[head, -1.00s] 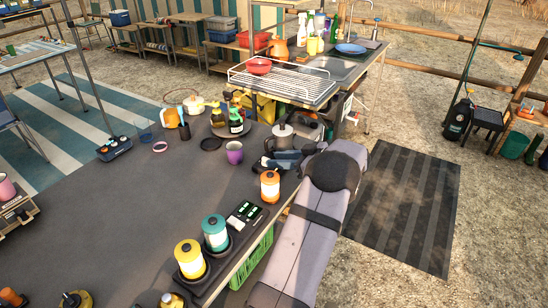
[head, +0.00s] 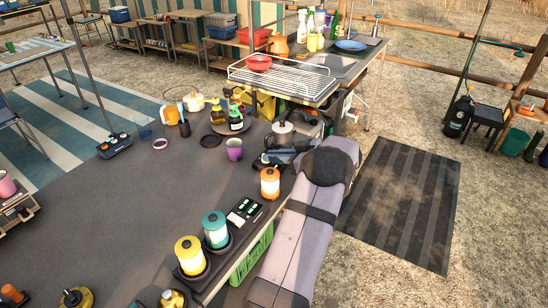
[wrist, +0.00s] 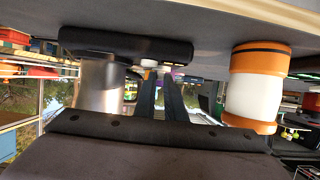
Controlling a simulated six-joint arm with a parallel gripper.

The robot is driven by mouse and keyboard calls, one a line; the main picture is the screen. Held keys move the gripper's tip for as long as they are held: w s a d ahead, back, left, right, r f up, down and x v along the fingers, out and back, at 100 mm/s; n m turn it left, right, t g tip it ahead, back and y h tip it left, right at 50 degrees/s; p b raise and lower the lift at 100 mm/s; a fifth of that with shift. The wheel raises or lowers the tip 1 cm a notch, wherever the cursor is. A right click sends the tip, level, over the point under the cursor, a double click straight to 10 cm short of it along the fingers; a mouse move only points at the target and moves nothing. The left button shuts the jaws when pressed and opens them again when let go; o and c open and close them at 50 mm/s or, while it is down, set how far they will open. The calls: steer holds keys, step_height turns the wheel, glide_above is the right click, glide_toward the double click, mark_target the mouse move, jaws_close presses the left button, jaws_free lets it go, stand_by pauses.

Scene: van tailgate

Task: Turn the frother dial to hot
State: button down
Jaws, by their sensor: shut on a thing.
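The frother is a silver jug (head: 283,131) on a black base (wrist: 125,44) at the right edge of the dark table. It looks upside down in the wrist view, with the silver jug (wrist: 99,86) hanging below the base. My gripper (wrist: 160,76) has its two dark fingers close together at the right end of the base, shut on the small dial there. The fingers hide most of the dial, so its setting cannot be read. In the head view my wrist lies in front of the base and partly covers it.
An orange-and-white lantern (wrist: 257,88) stands close to the right of my fingers in the wrist view; it also shows in the head view (head: 270,184). A purple mug (head: 234,149) stands left of the frother. Teal (head: 215,231) and yellow (head: 190,255) lanterns stand nearer.

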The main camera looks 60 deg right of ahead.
steer(key=h+b, duration=0.1)
steer(key=b, duration=0.2)
steer(key=shift+a+f+m+b, duration=0.1)
steer(key=shift+f+m+b, duration=0.2)
steer(key=shift+m+b, duration=0.1)
steer(key=shift+a+r+m+h+b, duration=0.1)
steer(key=shift+r+m+h+b, duration=0.2)
steer(key=shift+b, duration=0.4)
steer(key=c, duration=1.8)
jaws_free()
steer(key=shift+b+v, duration=0.65)
steer(key=shift+v, duration=3)
